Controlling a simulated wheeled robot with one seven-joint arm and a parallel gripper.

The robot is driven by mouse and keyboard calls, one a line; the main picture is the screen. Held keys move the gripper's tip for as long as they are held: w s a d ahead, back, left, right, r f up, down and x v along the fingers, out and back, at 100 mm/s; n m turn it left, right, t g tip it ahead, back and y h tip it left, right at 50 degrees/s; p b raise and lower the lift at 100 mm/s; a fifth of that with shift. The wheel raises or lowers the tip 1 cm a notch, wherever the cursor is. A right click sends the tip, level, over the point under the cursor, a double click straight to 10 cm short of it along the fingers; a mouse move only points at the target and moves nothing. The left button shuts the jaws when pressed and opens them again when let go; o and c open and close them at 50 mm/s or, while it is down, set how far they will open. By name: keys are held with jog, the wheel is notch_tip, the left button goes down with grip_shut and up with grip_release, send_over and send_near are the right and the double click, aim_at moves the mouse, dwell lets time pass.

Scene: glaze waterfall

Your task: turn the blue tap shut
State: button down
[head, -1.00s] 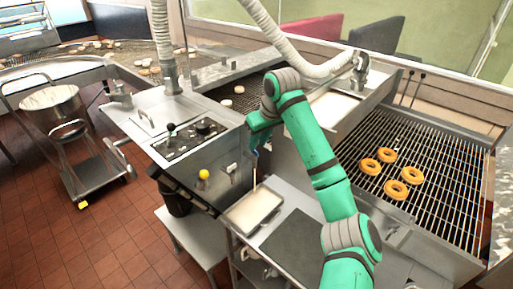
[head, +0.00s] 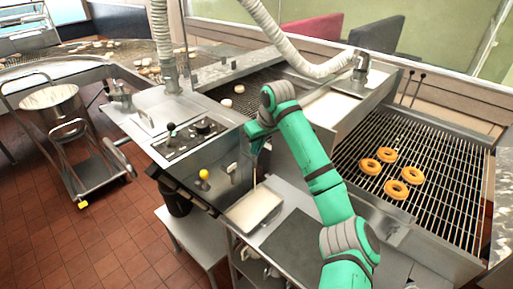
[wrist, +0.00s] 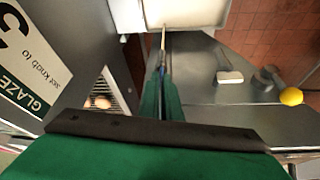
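The blue tap (wrist: 162,71) shows only as a small blue piece at the tips of my gripper in the wrist view; the rest of it is hidden by the fingers. My gripper (wrist: 162,86) has its two green fingers close together, with the blue piece between them. In the head view my gripper (head: 254,151) is at the front of the steel glaze unit. A thin pale stream (head: 254,180) runs down below it into a tray (head: 230,219) with a white surface, and also shows in the wrist view (wrist: 163,38).
A yellow knob (head: 204,174) sticks out from the front panel left of my gripper. A wire rack (head: 440,170) with several doughnuts is on the right. A steel cart (head: 98,172) stands on the tiled floor at left.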

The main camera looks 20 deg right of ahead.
jog(key=shift+m, duration=0.3)
jog(key=shift+a+m+h, duration=0.2)
jog(key=shift+m+h, duration=0.3)
jog(key=shift+m, duration=0.5)
jog(key=m+h, duration=0.1)
jog(key=m, duration=0.3)
jog(key=m+g+h, duration=0.1)
jog(key=m+h, duration=0.1)
jog(key=m, duration=0.3)
jog(key=shift+w+a, duration=0.15)
jog(key=shift+a, duration=0.05)
jog(key=shift+w+a+m+g+h, duration=0.1)
jog(key=shift+m+g+h, duration=0.2)
jog(key=shift+m, duration=0.6)
jog(key=shift+a+m+g+h, duration=0.1)
jog(key=shift+m+g+h, duration=0.2)
jog(key=shift+m, duration=0.6)
jog(key=c, duration=2)
grip_release()
